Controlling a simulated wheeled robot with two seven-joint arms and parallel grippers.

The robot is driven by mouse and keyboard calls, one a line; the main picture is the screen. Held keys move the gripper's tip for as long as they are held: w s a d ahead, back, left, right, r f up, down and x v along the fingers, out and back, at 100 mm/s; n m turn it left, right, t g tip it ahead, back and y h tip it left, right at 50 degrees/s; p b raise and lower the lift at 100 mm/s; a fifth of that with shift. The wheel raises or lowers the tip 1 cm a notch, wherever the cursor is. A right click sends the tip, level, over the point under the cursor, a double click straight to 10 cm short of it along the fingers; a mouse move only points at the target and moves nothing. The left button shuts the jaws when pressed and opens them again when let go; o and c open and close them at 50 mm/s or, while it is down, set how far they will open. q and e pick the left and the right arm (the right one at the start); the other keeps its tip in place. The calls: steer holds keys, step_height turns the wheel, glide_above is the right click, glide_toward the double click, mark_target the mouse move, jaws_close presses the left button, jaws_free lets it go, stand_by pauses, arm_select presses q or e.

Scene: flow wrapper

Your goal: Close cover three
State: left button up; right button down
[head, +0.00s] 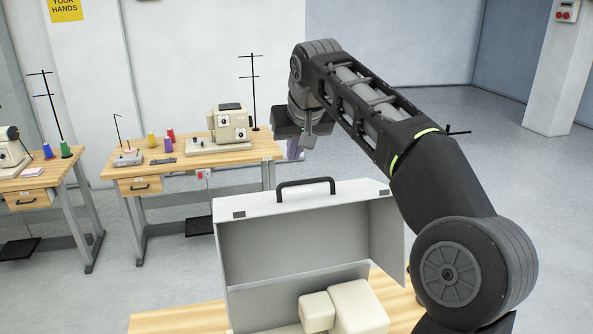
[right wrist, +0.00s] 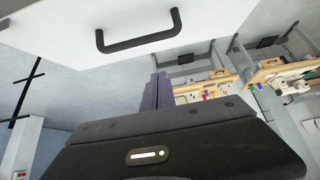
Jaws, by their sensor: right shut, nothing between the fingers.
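The cover (head: 300,202) is a pale grey-white box-shaped hood with a black handle (head: 305,184) along its top edge. It stands raised and open on a wooden table, its hollow inside facing me. Cream machine parts (head: 358,306) show below it. My right gripper (head: 294,150) is up behind the cover and its handle, apart from both, shut and empty. In the right wrist view its fingers (right wrist: 156,92) point past the dark gripper body, with the cover (right wrist: 190,12) and handle (right wrist: 138,38) at the top. My left gripper is not in view.
The table top (head: 180,319) shows around the open case. Behind stand sewing tables (head: 200,163) with a cream sewing machine (head: 230,124) and coloured thread spools (head: 171,134). Grey floor lies clear to the right, near a white pillar (head: 562,75).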

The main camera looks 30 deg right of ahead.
mark_target(297, 197)
steer(key=x, duration=0.3)
steer(key=shift+w+d+f+p, duration=0.15)
steer(key=shift+f+p, duration=0.15)
steer(key=s, duration=0.1)
steer(key=s+a, duration=0.1)
steer(key=s, duration=0.1)
steer(key=shift+s+a+f, duration=0.1)
steer(key=shift+f, duration=0.1)
steer(key=shift+s+a+f, duration=0.1)
steer(key=shift+s, duration=0.15)
steer(key=shift+f, duration=0.15)
